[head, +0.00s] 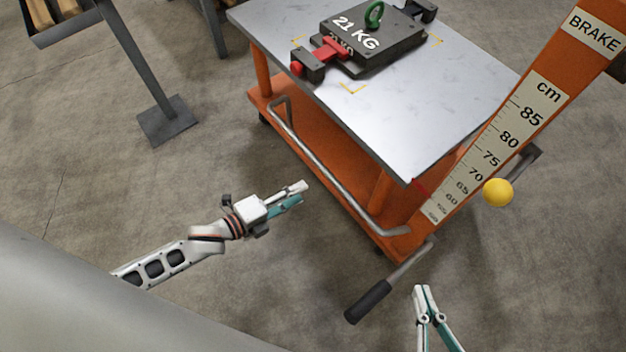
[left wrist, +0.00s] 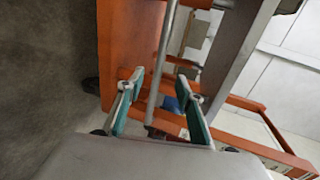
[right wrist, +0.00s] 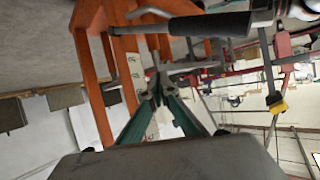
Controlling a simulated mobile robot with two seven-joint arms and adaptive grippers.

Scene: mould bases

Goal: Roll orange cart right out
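The orange cart (head: 312,140) stands at the upper right in the head view, with a grey metal top (head: 405,120) and a bent grey tube rail (head: 335,178) along its near side. My left gripper (head: 303,191) is open and empty, left of the rail in the head view. In the left wrist view the rail (left wrist: 162,65) runs between its open fingertips, without clear contact. My right gripper (head: 421,289) has its fingertips together and looks empty. It is below the cart's near corner, right of a black-gripped lever (head: 368,302), which also shows in the right wrist view (right wrist: 210,24).
A dark block marked 21 KG (head: 372,43) with a green ring sits on the cart top beside red-handled clamps. An orange post (head: 535,80) with a cm scale and a yellow knob (head: 498,193) rises at right. A grey stand foot (head: 168,121) is at left. Floor before the cart is clear.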

